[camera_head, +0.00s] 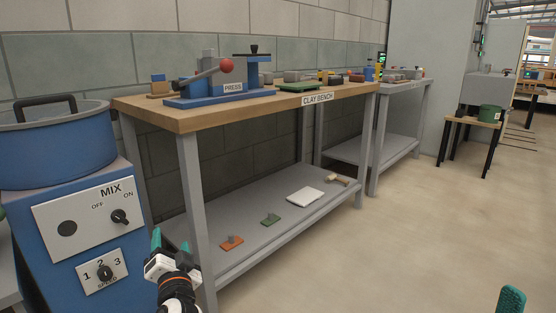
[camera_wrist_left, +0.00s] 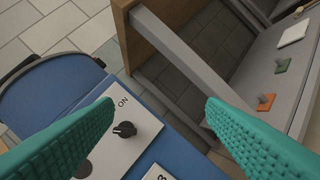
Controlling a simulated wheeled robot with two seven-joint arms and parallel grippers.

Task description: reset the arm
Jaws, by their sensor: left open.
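My left gripper (camera_head: 157,241) is low in the head view, in front of the blue mixer (camera_head: 60,150) and the near leg of the clay bench. In the left wrist view its two teal fingers (camera_wrist_left: 158,125) are wide apart with nothing between them. Behind them show the mixer's white panel and its black on/off knob (camera_wrist_left: 124,129); I cannot tell any touch. At the head view's bottom right, a teal fingertip (camera_head: 511,299) of my right gripper shows; the rest is out of frame.
The clay bench (camera_head: 205,119) carries a blue press (camera_head: 220,97) with a red-knobbed lever. Its lower shelf (camera_head: 260,218) holds an orange piece (camera_head: 232,243), a green piece (camera_head: 271,220) and a white slab (camera_head: 305,196). The floor (camera_head: 420,230) to the right is clear.

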